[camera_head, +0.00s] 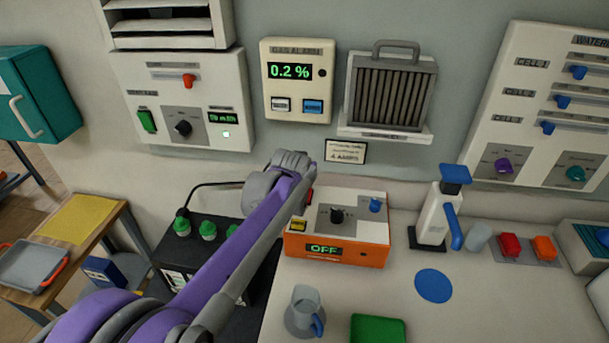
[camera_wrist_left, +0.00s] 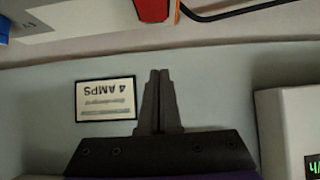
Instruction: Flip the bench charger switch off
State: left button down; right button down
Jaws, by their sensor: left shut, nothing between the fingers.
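The bench charger (camera_head: 338,250) is an orange box with a pale top, standing on the counter against the wall. Its green display (camera_head: 324,249) reads OFF. The top carries a black knob (camera_head: 337,214) and a blue part (camera_head: 376,205). My left arm reaches across to the charger's back left corner. My left gripper (camera_wrist_left: 160,74) is shut and empty, its tips pointing at the charger. A red part (camera_wrist_left: 152,9), apparently the switch, lies just beyond the tips in the wrist view. In the head view my arm mostly hides it.
A 4 AMPS sign (camera_head: 346,152) and a gas alarm (camera_head: 298,80) hang on the wall behind. A dark battery (camera_head: 220,250) with green caps stands left, under my arm. A jug (camera_head: 305,308) and green tray (camera_head: 377,330) stand in front.

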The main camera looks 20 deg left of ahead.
pick_arm(q)
jog(key=r+v, duration=0.1)
jog(key=v, duration=0.6)
jog(key=shift+w, duration=0.25)
jog(key=shift+a+r, duration=0.1)
jog(key=shift+a, duration=0.05)
